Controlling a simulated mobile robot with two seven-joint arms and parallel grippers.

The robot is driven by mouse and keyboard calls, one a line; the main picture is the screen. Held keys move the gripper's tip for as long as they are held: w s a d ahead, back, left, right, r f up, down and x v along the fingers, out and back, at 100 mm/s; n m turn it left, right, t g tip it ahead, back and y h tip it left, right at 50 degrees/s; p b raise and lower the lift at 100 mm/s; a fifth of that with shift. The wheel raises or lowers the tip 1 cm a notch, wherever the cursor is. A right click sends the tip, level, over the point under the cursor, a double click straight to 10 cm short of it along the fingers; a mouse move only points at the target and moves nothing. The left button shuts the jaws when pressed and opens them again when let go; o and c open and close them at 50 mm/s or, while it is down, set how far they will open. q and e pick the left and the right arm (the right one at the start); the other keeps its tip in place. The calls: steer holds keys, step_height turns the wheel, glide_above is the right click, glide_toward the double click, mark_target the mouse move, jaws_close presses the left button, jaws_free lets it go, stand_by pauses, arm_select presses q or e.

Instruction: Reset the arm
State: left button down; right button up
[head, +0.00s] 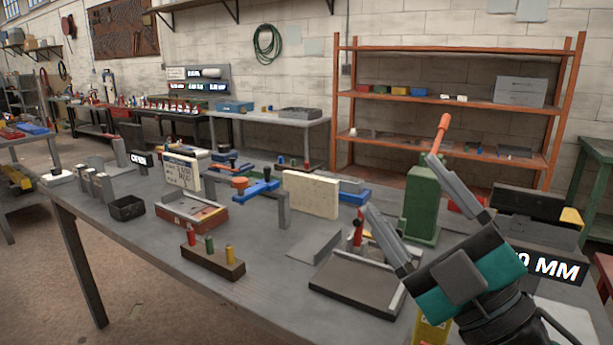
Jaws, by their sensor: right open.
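My right gripper (400,186) comes in from the lower right, above the front right of the workbench (130,222). Its two grey fingers are spread wide apart and nothing shows held between them. A green upright device (422,206) stands on the bench behind the fingers, partly hidden by them. My left gripper is not in view.
A wooden block (213,262) with three coloured pegs stands at the bench front. A cream board (311,195) stands upright mid-bench. A dark open box (127,208) sits at left. An orange shelf rack (450,101) stands against the wall. Bare bench shows around the peg block.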

mark_target(448, 332)
steer(key=d+f+m+g+h, duration=0.1)
steer(key=d+f+m+h, duration=0.1)
steer(key=f+m+h, duration=0.2)
steer(key=w+d+f+m+g+h, duration=0.1)
steer(key=d+f+m+g+h, duration=0.1)
steer(key=f+m+h, duration=0.3)
steer(key=d+f+m+g+h, duration=0.2)
steer(key=d+f+m+h, duration=0.2)
steer(key=f, duration=0.7)
steer(key=shift+w+d+f+h, duration=0.2)
steer(key=shift+w+d+h, duration=0.05)
steer(key=shift+h, duration=0.15)
steer(key=s+d+f+m+g, duration=0.1)
steer(key=s+f+m+g, duration=0.3)
steer(key=s+f+g, duration=1.1)
steer(key=w+a+f+t, duration=0.1)
steer(key=w+f+t, duration=0.1)
steer(key=f+t, duration=0.3)
steer(key=w+a+f+n+t+y, duration=0.1)
steer(key=w+f+t, duration=0.1)
steer(key=f+t, duration=0.3)
steer(key=shift+a+f, duration=0.35)
steer(key=shift+f, duration=0.65)
steer(key=shift+w, duration=0.1)
